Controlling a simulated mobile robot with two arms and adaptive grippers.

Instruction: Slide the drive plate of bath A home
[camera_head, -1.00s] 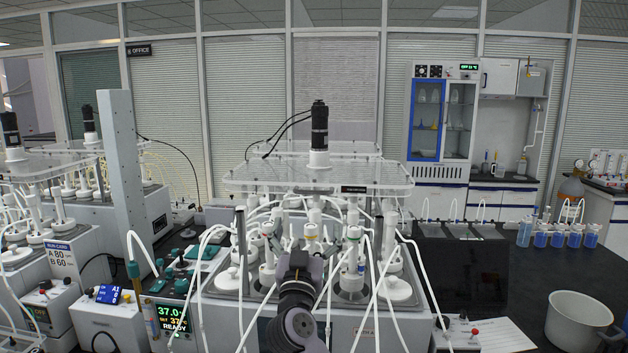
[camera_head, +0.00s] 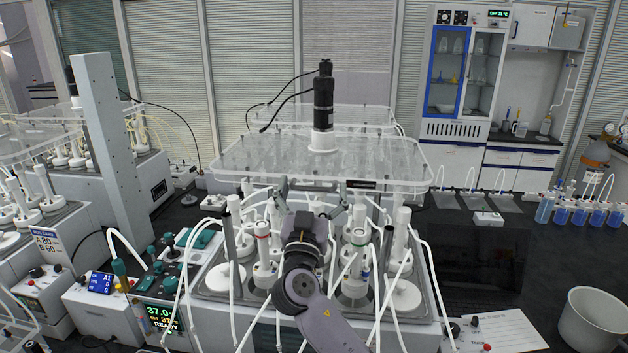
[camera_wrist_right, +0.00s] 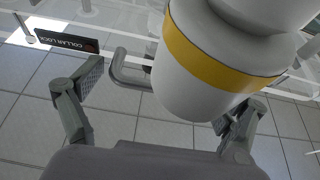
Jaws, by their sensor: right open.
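The drive plate of bath A (camera_head: 262,157) is a clear sheet standing level above the bath (camera_head: 222,303), with a black motor (camera_head: 323,100) on a white collar. A dark label (camera_head: 362,184) sits on its front edge; the wrist view shows a label (camera_wrist_right: 66,41) reading "COLLAR LOCK". My right gripper (camera_head: 312,198) is just below the plate's front edge, among the white reactor tops. In the wrist view its open fingers (camera_wrist_right: 170,95) stand on either side of a white cylinder with a yellow band (camera_wrist_right: 222,58). A grey hooked bar (camera_wrist_right: 128,68) is beside the left finger. Contact cannot be told. My left gripper is out of view.
White tubes and vessels crowd around my right arm. A grey column (camera_head: 110,150) and a control box with a green display (camera_head: 160,316) stand to the left. A white bucket (camera_head: 592,322) and blue bottles (camera_head: 580,216) stand on the black bench at right.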

